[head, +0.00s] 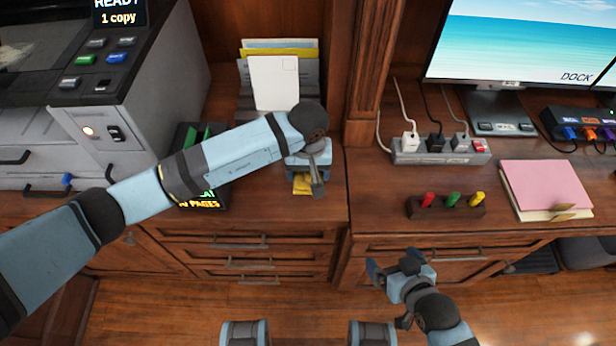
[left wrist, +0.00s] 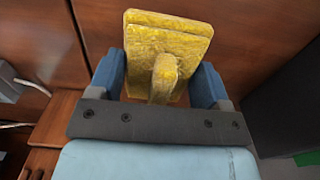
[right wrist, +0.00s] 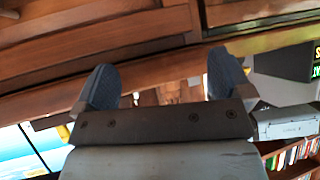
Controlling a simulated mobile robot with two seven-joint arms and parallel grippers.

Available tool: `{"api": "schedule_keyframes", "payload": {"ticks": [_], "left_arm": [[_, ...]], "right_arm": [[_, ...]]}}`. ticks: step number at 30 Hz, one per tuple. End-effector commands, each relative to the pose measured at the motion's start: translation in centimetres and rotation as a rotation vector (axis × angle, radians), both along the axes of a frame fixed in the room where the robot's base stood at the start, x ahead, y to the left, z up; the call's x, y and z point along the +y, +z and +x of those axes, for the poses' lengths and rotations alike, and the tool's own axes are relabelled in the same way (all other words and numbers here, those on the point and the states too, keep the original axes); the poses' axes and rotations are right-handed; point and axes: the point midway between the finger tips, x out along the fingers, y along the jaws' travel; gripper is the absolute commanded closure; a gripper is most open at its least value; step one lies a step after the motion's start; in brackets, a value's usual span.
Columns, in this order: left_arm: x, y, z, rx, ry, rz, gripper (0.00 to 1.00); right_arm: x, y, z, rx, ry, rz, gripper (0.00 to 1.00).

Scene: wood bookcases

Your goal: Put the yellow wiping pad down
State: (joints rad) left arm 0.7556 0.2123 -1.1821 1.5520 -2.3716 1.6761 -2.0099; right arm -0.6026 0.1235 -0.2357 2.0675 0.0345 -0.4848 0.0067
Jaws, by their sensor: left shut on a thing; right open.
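The yellow wiping pad (left wrist: 165,40) has a flat layered plate and a raised handle, seen in the left wrist view between my left fingers. In the head view only a yellow bit of the pad (head: 303,186) shows under my left gripper (head: 305,172), which hides the rest. My left gripper is shut on the pad's handle, over the wood counter left of the post. I cannot tell whether the pad touches the counter. My right gripper (head: 400,265) is open and empty, in front of the right desk's drawers; its spread fingers (right wrist: 163,85) show in the right wrist view.
The wood counter (head: 325,215) is bare near the front edge. A power strip (head: 440,152) and a pen block (head: 446,207) sit on the right desk.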

Motion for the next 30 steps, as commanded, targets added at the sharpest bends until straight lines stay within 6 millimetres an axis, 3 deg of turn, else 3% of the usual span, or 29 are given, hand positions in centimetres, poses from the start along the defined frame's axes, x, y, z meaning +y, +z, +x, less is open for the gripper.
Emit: {"api": "schedule_keyframes", "payload": {"ticks": [5, 17, 18, 21, 30], "left_arm": [[0.0, -2.8, -0.1, 0.003, 0.002, 0.0, 0.56], [0.0, -3.6, 0.0, -0.001, -0.001, 0.0, 0.56], [0.0, -3.4, 0.0, 0.0, 0.0, 0.0, 0.22], [0.0, -3.4, 0.0, 0.0, 0.0, 0.0, 0.03], [0.0, -3.1, 0.0, 0.001, 0.0, -0.001, 0.03]], "right_arm": [[0.0, -0.1, 0.0, 0.0, 0.001, -0.001, 0.03], [0.1, -0.7, -0.3, 0.003, 0.003, -0.001, 0.03], [0.1, -0.5, -0.3, 0.003, 0.003, -0.001, 0.03], [0.2, -0.4, -0.4, 0.003, 0.003, 0.0, 0.03], [0.2, -0.1, -0.3, 0.002, 0.002, 0.002, 0.03]]}}
